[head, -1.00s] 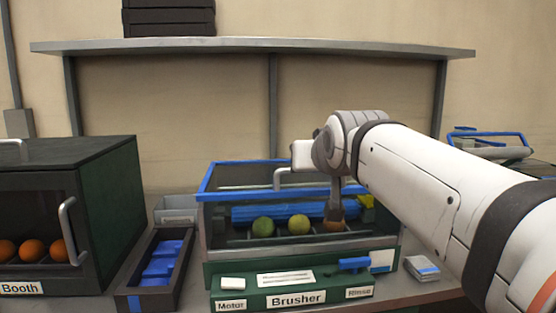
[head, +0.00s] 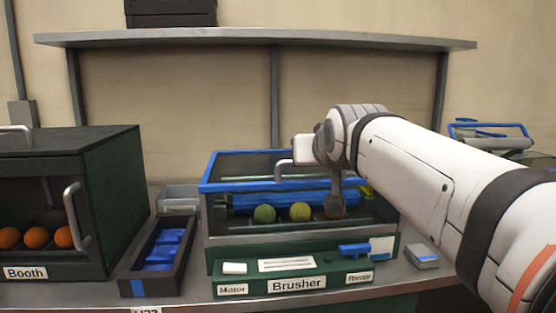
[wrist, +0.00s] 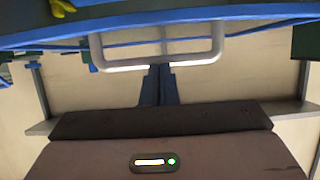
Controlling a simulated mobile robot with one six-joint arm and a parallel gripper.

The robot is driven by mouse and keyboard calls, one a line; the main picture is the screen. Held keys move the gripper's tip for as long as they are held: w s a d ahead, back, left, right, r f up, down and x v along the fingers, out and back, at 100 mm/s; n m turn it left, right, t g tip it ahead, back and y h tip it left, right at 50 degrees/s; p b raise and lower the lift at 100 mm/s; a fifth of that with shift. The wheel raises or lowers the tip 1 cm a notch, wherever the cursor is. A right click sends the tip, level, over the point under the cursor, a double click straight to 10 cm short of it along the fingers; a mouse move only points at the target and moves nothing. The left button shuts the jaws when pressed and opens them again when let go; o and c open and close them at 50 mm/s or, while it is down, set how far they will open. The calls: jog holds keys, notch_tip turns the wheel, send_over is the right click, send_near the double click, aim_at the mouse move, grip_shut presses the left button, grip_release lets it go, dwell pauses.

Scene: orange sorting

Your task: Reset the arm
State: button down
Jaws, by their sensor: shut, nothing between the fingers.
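My gripper (head: 335,211) hangs pointing down at the right part of the Brusher (head: 296,283), a green machine with a blue-rimmed clear cover. In the wrist view, the fingers of my gripper (wrist: 157,84) are together and empty. They appear close to the white lid handle (wrist: 160,46). I cannot tell how far apart they are. The same handle (head: 281,170) shows in the head view, left of my wrist. A green fruit (head: 264,213) and a yellow-green fruit (head: 300,211) lie inside the machine.
The Booth (head: 108,200), a dark box with several oranges, stands at left. A dark tray (head: 182,270) with blue inserts and a grey bin (head: 179,199) lie between it and the Brusher. A shelf (head: 256,41) runs behind. A blue-framed basket (head: 490,135) stands at right.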

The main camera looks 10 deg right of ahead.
notch_tip(320, 180, up, 8)
jog(key=r+p, duration=0.1)
jog(key=p, duration=0.4)
jog(key=s+f+g+p, duration=1.1)
jog(key=s+f+p, duration=0.5)
jog(key=s+p, duration=0.4)
jog(key=shift+s+d+f, duration=0.2)
jog(key=shift+s+d, duration=0.05)
jog(key=shift+s, duration=0.25)
